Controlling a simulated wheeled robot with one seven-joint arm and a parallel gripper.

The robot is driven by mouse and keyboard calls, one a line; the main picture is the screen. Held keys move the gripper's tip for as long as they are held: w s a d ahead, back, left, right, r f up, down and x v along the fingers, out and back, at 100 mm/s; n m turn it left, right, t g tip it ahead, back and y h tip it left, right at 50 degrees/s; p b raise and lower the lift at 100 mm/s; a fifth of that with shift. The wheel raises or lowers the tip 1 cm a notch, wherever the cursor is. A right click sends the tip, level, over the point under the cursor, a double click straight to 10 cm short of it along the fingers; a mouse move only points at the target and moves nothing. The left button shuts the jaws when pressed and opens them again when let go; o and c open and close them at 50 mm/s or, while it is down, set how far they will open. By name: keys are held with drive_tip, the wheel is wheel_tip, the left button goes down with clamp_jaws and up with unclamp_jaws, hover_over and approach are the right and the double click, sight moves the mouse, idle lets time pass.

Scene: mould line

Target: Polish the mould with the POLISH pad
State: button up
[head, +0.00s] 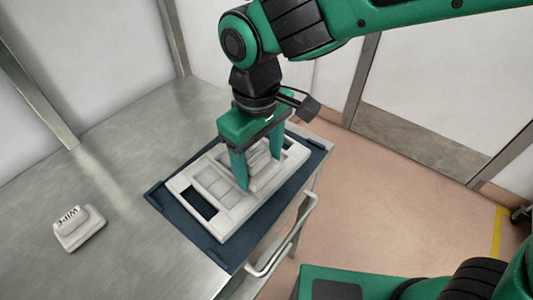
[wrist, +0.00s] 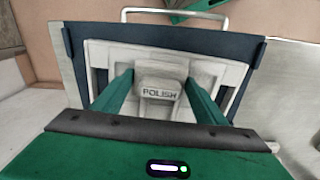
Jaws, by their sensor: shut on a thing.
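The white mould (head: 235,212) lies on a dark blue mat (head: 168,208) on the metal table, with recessed panels and dark openings in its face. My gripper (head: 249,172) is over the mould, pointing down, with its green fingers shut on the POLISH pad (wrist: 158,92). In the wrist view the pad's grey-white top with the word POLISH sits between the fingers, over the mould (wrist: 98,55). In the head view the fingers mostly hide the pad. I cannot tell whether its underside touches the mould.
A white pad marked WIPE (head: 79,229) lies on the metal table (head: 130,260) at the left, well apart from the mat. A metal handle rail (head: 285,240) runs along the table's right edge. The table is clear between the WIPE pad and the mat.

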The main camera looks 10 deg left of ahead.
drive_tip(key=shift+s+a+f, duration=0.1)
drive_tip(key=shift+s+a, duration=0.45)
drive_tip(key=shift+s, duration=0.4)
drive_tip(key=shift+s+a+f, duration=0.1)
drive_tip(key=shift+s+a, duration=0.45)
drive_tip(key=shift+s, duration=0.35)
drive_tip(key=shift+s+a+r, duration=0.1)
drive_tip(key=shift+s+a, duration=0.3)
drive_tip(key=shift+s, duration=0.25)
drive_tip(key=shift+s+a, duration=0.35)
drive_tip(key=shift+s, duration=0.25)
drive_tip(key=shift+w+d+r, duration=0.1)
drive_tip(key=shift+w+d, duration=0.3)
drive_tip(key=shift+w, duration=0.3)
drive_tip(key=shift+w+d+r, duration=0.1)
drive_tip(key=shift+w+d, duration=0.3)
drive_tip(key=shift+w, duration=0.3)
drive_tip(key=shift+w+d+f, duration=0.1)
drive_tip(key=shift+w+d, duration=0.45)
drive_tip(key=shift+w, duration=0.3)
drive_tip(key=shift+w+d+f, duration=0.1)
drive_tip(key=shift+w+d, duration=0.45)
drive_tip(key=shift+w, duration=0.3)
drive_tip(key=shift+w+d+f, duration=0.1)
drive_tip(key=shift+w+d, duration=0.45)
drive_tip(key=shift+w, duration=0.3)
